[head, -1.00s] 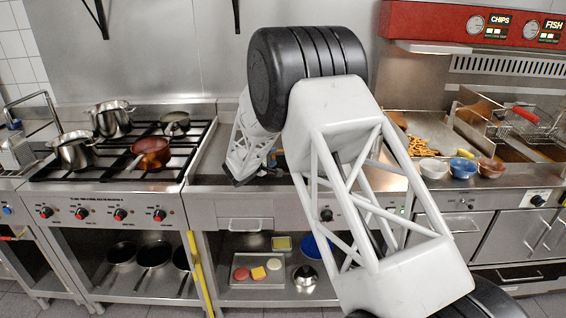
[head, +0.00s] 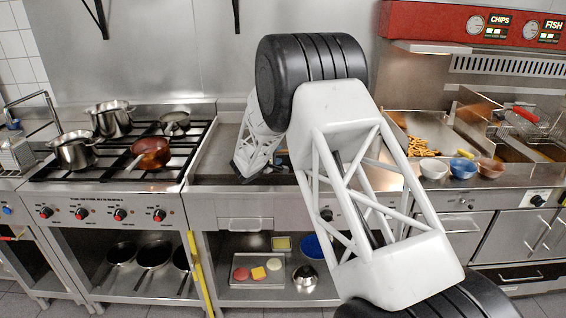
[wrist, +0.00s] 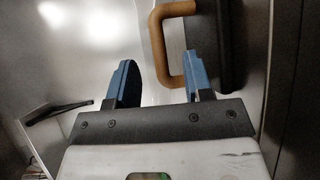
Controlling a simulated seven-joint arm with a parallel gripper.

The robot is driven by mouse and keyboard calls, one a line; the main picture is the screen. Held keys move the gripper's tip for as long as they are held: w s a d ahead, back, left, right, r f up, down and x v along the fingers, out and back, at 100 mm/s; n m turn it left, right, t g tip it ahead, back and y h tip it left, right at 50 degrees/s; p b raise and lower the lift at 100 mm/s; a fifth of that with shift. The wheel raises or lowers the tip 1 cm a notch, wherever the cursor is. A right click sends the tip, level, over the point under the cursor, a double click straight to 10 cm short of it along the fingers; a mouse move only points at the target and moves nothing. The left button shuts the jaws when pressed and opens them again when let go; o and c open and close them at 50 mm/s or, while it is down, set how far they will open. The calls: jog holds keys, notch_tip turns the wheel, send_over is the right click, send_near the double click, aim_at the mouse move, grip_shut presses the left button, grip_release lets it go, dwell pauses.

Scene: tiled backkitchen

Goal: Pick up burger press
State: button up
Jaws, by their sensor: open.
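The burger press shows in the wrist view as a dark flat body (wrist: 230,45) with a tan, C-shaped handle (wrist: 158,45). My gripper (wrist: 160,62) is open, with its two blue fingers apart. The long bar of the handle appears in the gap between the fingertips. The right finger overlaps the lower end of the handle in the picture; I cannot tell whether they touch. In the head view my own arm hides most of the gripper and the press over the middle counter.
A stove (head: 110,160) with several pots and pans stands to the left. Three small bowls (head: 462,167) and a tray of chips (head: 422,146) are to the right. A tray (head: 258,284) with food pieces sits on the shelf below. A steel wall backs the counter.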

aim_at(283, 152)
jog(key=shift+x, duration=2.05)
grip_shut()
